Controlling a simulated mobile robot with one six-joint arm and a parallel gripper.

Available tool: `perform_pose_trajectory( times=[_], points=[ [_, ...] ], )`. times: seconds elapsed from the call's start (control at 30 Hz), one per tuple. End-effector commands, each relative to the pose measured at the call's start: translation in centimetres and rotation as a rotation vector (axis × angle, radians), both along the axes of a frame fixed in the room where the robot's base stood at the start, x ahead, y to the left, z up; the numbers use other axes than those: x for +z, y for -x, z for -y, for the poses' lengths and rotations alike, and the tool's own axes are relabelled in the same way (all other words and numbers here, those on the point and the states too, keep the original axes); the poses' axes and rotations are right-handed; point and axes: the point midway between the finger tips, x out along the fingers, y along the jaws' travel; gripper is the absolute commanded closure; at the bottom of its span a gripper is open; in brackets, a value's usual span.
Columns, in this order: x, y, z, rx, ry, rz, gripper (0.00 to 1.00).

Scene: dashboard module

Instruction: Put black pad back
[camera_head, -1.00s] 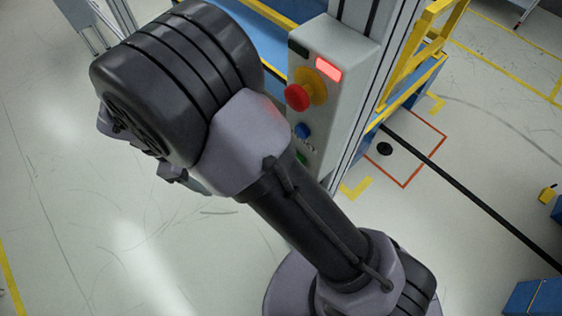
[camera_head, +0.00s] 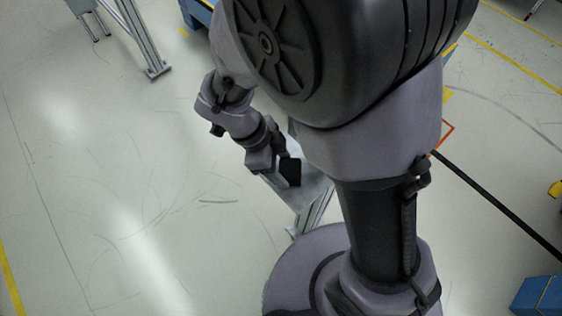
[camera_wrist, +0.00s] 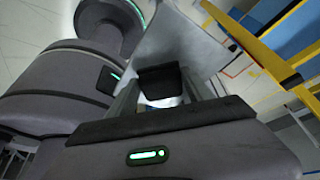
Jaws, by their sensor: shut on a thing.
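The black pad (camera_wrist: 162,82) shows in the wrist view at the ends of my fingers. It also shows in the head view (camera_head: 290,172) as a small dark square at the end of my arm. My gripper (camera_wrist: 160,98) is shut on the pad. In the head view my gripper (camera_head: 279,160) is small, partly hidden by its own wrist, and just above the light grey top of a stand (camera_head: 313,190). In the wrist view the grey top (camera_wrist: 185,45) lies right beyond the pad. I cannot tell whether the pad touches it.
My own arm covers much of the middle and right of the head view. A metal frame leg (camera_head: 155,68) stands at the upper left. A black cable (camera_head: 495,208) crosses the floor at right. Yellow rails (camera_wrist: 268,55) stand at right in the wrist view. The left floor is clear.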

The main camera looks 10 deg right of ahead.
Motion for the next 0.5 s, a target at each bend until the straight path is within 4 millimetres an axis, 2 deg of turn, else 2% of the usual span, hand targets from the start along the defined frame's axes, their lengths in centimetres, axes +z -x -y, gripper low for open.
perform_pose_trajectory(
  times=[0.17,0.2,0.3,0.5],
  points=[
    [-0.21,-0.02,-0.03,0.000,0.000,0.000,0.73],
    [-0.16,-0.02,-0.03,0.000,0.000,0.000,0.37],
    [-0.09,-0.02,-0.03,0.000,0.000,0.000,0.19],
    [-0.07,-0.03,-0.03,0.000,0.000,0.000,0.19]
  ],
)
